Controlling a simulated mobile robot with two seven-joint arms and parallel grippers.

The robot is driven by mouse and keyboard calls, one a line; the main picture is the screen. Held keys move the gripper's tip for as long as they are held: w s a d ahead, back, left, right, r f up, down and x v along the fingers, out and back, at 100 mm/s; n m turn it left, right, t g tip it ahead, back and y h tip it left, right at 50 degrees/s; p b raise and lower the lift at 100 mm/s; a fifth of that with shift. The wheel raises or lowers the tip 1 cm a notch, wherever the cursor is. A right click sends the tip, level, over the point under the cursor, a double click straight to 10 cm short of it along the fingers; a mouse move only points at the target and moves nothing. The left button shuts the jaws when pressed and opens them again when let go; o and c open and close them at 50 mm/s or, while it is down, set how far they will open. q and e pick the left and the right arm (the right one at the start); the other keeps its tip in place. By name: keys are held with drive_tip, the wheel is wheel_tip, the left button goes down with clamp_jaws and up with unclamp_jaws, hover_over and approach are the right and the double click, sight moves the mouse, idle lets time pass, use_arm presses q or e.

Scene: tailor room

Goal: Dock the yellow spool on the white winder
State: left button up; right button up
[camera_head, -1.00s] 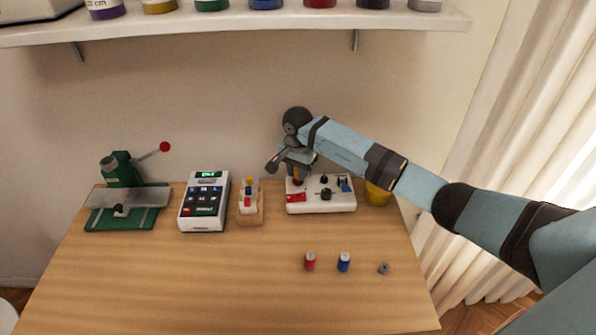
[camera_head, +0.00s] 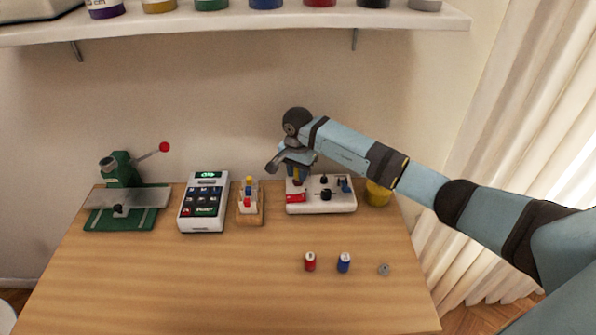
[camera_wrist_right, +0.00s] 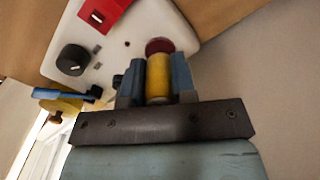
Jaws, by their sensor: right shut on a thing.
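The white winder (camera_head: 345,205) stands at the back right of the table, with a red block, dark knobs and a blue part on top. It also shows in the right wrist view (camera_wrist_right: 120,28). My right gripper (camera_head: 297,174) is over its back left part. In the right wrist view the gripper (camera_wrist_right: 157,80) is shut on the yellow spool (camera_wrist_right: 158,72), one finger on each side. A dark red disc (camera_wrist_right: 158,46) shows just beyond the spool's end. I cannot tell whether spool and disc touch. My left gripper is not in view.
A red spool (camera_head: 310,262), a blue spool (camera_head: 344,262) and a small grey piece (camera_head: 384,269) stand in front. A yellow pot (camera_head: 378,194) is right of the winder. A wooden holder (camera_head: 250,218), keypad device (camera_head: 203,223) and green press (camera_head: 122,172) stand left. The front table is clear.

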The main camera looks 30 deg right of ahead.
drive_tip(key=shift+f+b, duration=0.5)
drive_tip(key=shift+f, duration=0.1)
drive_tip(key=o, duration=0.6)
